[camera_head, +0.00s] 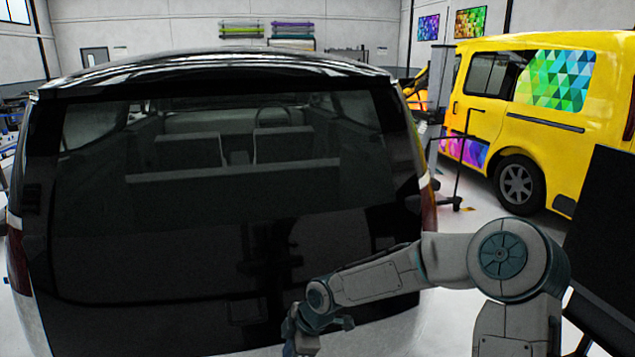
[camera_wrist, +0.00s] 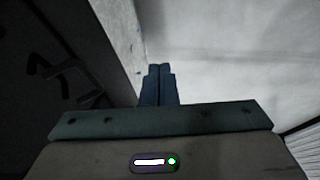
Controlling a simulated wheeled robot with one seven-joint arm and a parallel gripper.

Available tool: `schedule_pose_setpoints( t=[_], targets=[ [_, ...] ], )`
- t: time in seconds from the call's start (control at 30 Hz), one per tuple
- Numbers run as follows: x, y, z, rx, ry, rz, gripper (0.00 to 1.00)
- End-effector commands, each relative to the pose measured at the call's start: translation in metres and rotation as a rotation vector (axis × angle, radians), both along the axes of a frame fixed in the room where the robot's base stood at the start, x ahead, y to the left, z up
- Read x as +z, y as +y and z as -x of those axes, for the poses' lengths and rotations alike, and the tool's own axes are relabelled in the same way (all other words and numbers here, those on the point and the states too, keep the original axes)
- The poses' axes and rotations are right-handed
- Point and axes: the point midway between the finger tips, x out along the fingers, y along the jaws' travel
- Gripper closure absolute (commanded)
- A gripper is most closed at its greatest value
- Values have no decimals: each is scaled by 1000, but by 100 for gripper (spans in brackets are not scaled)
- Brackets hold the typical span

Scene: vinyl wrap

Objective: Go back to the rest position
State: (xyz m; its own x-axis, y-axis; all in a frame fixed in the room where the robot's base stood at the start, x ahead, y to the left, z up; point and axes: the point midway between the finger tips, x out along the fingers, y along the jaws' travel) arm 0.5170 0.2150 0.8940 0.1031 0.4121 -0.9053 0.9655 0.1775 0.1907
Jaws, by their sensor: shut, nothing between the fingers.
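My gripper shows in the wrist view (camera_wrist: 159,72) with its two blue fingers together and nothing between them. In the head view my arm reaches in from the lower right and bends down to the left; its end is low, in front of the dark van's rear, and the fingertips are not clearly seen. The dark van (camera_head: 200,225) fills the left and middle of the head view, its rear window and tailgate facing me. I cannot tell whether my arm touches it.
A yellow van (camera_head: 590,75) with coloured triangle graphics stands at the right. A thin black stand (camera_head: 458,165) is between the two vans. A dark panel (camera_head: 605,240) stands at the right edge. Pale floor (camera_head: 495,225) shows between the vans.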

Motion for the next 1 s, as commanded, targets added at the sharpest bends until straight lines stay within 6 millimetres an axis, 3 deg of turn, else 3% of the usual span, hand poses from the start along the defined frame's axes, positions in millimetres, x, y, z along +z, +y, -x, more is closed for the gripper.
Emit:
schedule_pose_setpoints(
  t=[0.27, 0.5, 0.8, 1.0],
  targets=[
    [18, -69, 38, -327, 81, 249, 100],
    [57, -126, 73, -689, 100, 353, 100],
    [113, -180, 131, -1177, 112, 312, 100],
    [142, -202, 177, -1482, 157, 181, 100]
  ],
)
